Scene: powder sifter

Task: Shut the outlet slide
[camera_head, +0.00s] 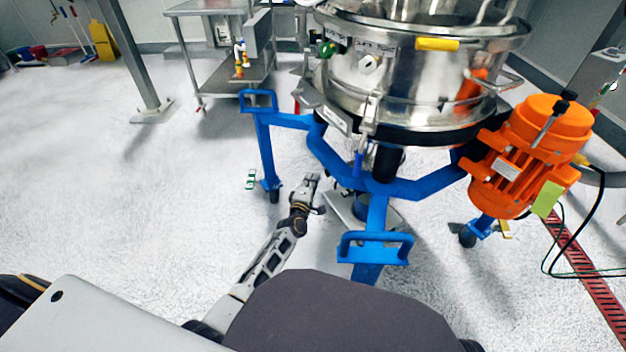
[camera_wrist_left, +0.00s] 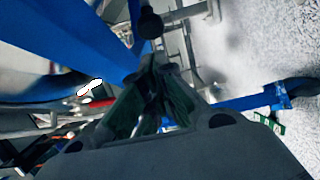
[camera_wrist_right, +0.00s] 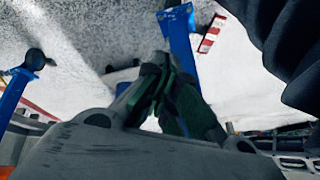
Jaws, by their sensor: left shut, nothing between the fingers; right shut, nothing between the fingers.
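The steel powder sifter (camera_head: 400,75) stands on a blue frame (camera_head: 430,188) at the upper right of the head view. A sloping metal piece (camera_head: 330,112), perhaps its outlet, shows on its left side; I cannot make out the outlet slide or its position. My left gripper (camera_head: 312,180) is low in front of the frame, left of its nearest leg. In the left wrist view its fingers (camera_wrist_left: 158,72) are together and empty, and a black round knob (camera_wrist_left: 150,22) appears just beyond them. My right gripper (camera_wrist_right: 168,82) shows only in its wrist view, fingers together and empty.
An orange motor (camera_head: 540,150) hangs at the sifter's right, with loose cables beside it. A blue bracket (camera_head: 375,240) juts toward me. A steel table (camera_head: 225,75) stands behind on the left. The white floor at left is open.

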